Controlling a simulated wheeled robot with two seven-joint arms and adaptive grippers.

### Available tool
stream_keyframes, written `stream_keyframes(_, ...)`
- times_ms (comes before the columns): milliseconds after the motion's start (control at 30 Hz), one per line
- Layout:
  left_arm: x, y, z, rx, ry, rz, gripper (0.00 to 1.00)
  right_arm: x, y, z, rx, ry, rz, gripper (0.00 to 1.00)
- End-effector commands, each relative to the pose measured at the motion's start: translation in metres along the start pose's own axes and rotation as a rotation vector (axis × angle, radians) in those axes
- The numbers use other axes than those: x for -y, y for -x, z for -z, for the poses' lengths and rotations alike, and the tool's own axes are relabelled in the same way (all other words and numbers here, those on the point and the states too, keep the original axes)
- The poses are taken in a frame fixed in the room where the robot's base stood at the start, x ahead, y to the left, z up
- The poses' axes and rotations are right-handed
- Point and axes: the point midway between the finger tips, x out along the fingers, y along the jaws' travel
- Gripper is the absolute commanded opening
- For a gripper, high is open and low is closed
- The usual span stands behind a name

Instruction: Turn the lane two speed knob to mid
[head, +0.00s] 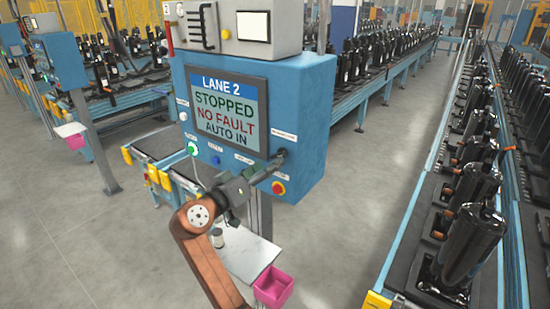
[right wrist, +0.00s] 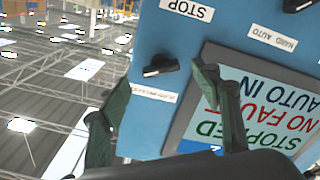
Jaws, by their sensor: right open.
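The lane 2 panel is a blue box (head: 305,110) with a screen (head: 228,105) reading "LANE 2 STOPPED NO FAULT AUTO IN". In the right wrist view, upside down, a black knob (right wrist: 160,66) sits beside a small label (right wrist: 153,95) too blurred to read. Its bar lies nearly level in that picture. My right gripper (head: 279,158) is at the panel's lower right; in its wrist view the open fingers (right wrist: 164,78) stand on either side of the knob, with contact unclear. In the head view the gripper hides most of the knob. My left gripper is out of view.
A lit green button (head: 192,148) and a blue button (head: 216,160) are left. A pink bin (head: 273,287) stands below. A conveyor with black compressors (head: 470,240) runs at right.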

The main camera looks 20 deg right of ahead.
Motion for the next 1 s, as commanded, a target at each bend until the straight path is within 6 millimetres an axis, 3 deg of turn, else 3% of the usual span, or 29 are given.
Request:
stream_keyframes(100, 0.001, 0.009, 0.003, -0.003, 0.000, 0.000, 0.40, -0.001, -0.021, 0.001, 0.001, 0.002, -0.001, 0.58)
stream_keyframes(300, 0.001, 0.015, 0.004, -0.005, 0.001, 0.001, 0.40, -0.001, -0.043, 0.001, 0.001, 0.001, 0.000, 0.58)
stream_keyframes(667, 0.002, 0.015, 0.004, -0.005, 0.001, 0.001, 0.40, 0.000, -0.048, -0.001, 0.001, 0.001, 0.001, 0.58)
stream_keyframes(1000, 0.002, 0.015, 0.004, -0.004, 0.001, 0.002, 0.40, 0.000, -0.048, -0.001, 0.001, 0.001, 0.002, 0.35)
